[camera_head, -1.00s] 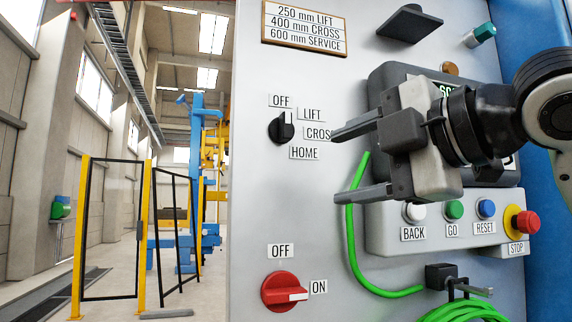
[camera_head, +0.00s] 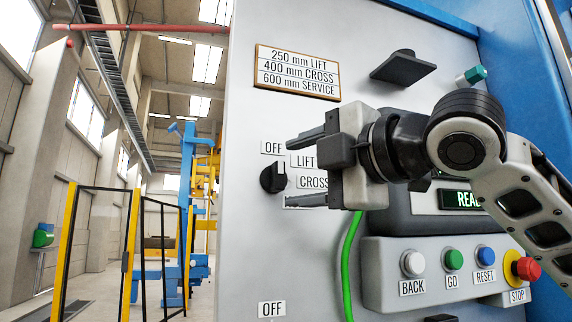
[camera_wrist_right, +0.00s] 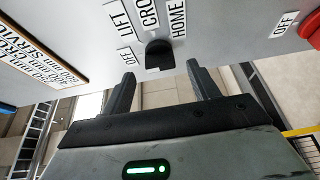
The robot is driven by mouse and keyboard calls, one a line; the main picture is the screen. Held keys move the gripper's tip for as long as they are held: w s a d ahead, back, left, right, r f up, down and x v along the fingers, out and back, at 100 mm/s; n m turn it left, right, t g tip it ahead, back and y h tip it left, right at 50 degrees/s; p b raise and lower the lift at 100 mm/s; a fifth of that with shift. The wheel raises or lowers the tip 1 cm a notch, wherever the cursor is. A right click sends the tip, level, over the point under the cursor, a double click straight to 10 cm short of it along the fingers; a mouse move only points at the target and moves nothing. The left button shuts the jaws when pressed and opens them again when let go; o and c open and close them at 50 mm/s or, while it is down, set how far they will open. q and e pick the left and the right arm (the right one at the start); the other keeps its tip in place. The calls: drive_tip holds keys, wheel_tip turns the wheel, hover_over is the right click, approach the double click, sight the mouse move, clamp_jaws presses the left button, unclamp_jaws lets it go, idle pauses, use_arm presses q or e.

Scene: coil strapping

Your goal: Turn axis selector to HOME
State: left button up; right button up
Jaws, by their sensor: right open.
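The axis selector (camera_head: 272,177) is a small black knob on the grey panel; it also shows in the wrist view (camera_wrist_right: 159,54). Its labels OFF (camera_head: 273,147), LIFT (camera_head: 303,161) and CROSS (camera_head: 312,182) are beside it. The HOME label (camera_wrist_right: 177,18) shows in the wrist view; in the head view my right gripper's lower finger covers its place. I cannot tell which label the knob points to. My right gripper (camera_head: 292,173) is open and empty. In the wrist view its fingertips (camera_wrist_right: 160,74) stand on either side of the knob's line, short of it. My left gripper is not in view.
A button box (camera_head: 440,270) with BACK, GO, RESET and a red STOP button (camera_head: 526,268) sits below my right arm. A green cable (camera_head: 348,265) hangs from the panel. A dark shelf-like bracket (camera_head: 405,67) juts out above. Fence frames (camera_head: 130,250) stand at left.

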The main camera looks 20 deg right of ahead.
sight(284, 176)
drive_tip(key=x, duration=0.2)
drive_tip(key=shift+w+a, duration=0.15)
drive_tip(key=shift+w, duration=0.1)
drive_tip(key=shift+w+a+p, duration=0.15)
drive_tip(key=shift+w+p, duration=0.15)
drive_tip(key=shift+w, duration=0.15)
drive_tip(key=c, duration=1)
drive_tip(key=shift+f, duration=0.1)
